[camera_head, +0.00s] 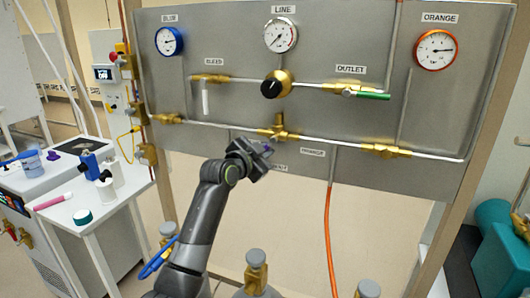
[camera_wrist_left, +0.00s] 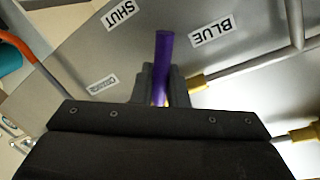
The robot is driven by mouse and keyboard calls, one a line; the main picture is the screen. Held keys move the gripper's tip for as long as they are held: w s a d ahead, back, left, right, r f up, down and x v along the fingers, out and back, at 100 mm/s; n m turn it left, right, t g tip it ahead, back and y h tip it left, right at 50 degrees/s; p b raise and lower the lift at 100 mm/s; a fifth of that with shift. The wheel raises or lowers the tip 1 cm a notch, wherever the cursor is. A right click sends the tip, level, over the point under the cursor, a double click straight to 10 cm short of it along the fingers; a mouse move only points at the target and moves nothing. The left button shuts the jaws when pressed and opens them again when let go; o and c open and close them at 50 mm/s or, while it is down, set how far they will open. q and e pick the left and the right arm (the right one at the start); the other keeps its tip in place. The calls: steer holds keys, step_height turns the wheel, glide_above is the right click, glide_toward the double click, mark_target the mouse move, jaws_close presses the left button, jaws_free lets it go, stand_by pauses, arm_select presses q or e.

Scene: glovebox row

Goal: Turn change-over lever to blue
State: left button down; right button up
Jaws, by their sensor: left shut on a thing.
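The change-over lever is a purple handle that shows clearly in the left wrist view (camera_wrist_left: 163,50) between my left gripper's fingers. Its free end points between the SHUT label (camera_wrist_left: 122,12) and the BLUE label (camera_wrist_left: 212,30); the ORANGE label (camera_wrist_left: 103,85) lies to the left. In the head view only a bit of purple shows at my left gripper (camera_head: 262,150), just below the brass change-over valve (camera_head: 279,131) on the grey panel. My left gripper is shut on the lever. It hides the BLUE label by the valve in the head view. My right gripper is not in view.
Above are the blue gauge (camera_head: 169,41), line gauge (camera_head: 280,35), orange gauge (camera_head: 435,50), black regulator knob (camera_head: 277,84) and green outlet handle (camera_head: 373,96). An orange hose (camera_head: 329,230) hangs right of my arm.

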arm_select(q)
steer(key=c, duration=1.5)
jaws_free()
steer(key=b+v, duration=0.1)
steer(key=v, duration=1.6)
steer(key=shift+s+a+b, duration=0.15)
steer(key=shift+b, duration=0.2)
steer(key=shift+c, duration=0.2)
